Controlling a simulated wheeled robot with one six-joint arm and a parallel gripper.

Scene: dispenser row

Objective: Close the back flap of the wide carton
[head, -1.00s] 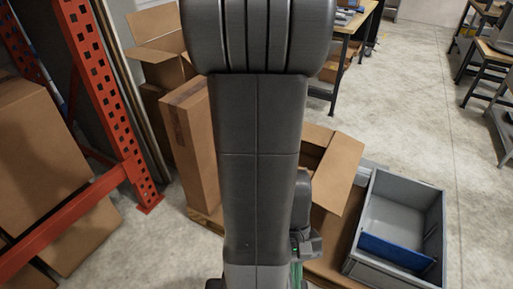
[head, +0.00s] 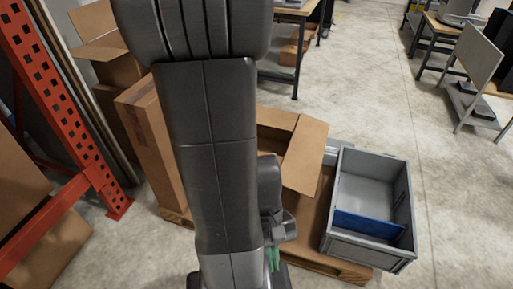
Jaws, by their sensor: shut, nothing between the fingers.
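The wide carton (head: 278,119) stands on the pallet in the middle of the head view, partly hidden behind my arm. Its top is at least partly open, with a dark gap showing inside. A brown panel at its far side looks like the back flap, but its exact angle is unclear. The right flap (head: 303,160) is spread out to the right. The left side and much of the front are hidden. My gripper (head: 273,259) is partly in view low in front of the carton, shut and empty, apart from the back panel.
A grey bin (head: 375,185) with a blue divider stands right of the carton. A tall closed carton (head: 154,150) stands to the left, near an orange rack (head: 75,120). The pallet edge (head: 335,266) shows in front. Open floor lies to the right.

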